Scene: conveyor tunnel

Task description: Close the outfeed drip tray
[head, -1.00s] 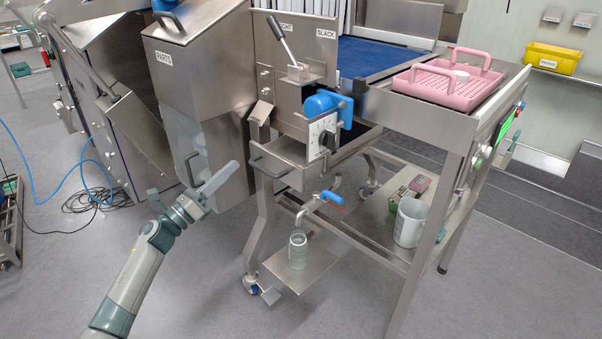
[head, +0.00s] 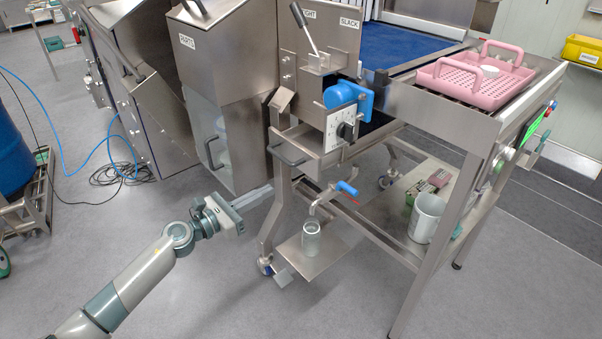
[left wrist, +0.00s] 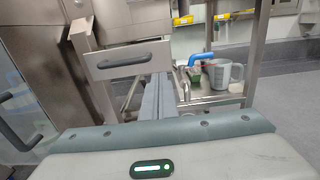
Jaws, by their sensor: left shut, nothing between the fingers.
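The outfeed drip tray (head: 308,160) is a steel drawer with a dark bar handle (head: 289,156), under the conveyor's end. It stands partly out, with part of its inside showing from above. In the left wrist view, the tray's front (left wrist: 103,66) and its handle (left wrist: 122,61) face the camera. My left gripper (head: 268,188) is shut and empty, its fingers pointing right, below and in front of the tray. In the left wrist view its fingers (left wrist: 158,80) overlap the right part of the tray front; no contact is evident. My right gripper is not in view.
A steel parts bin (head: 215,55) stands left of the tray. Below the tray are a tap with a blue handle (head: 347,188) and a glass jar (head: 311,238) on a low plate. A control box with a dial (head: 345,130) sits above. Floor in front is clear.

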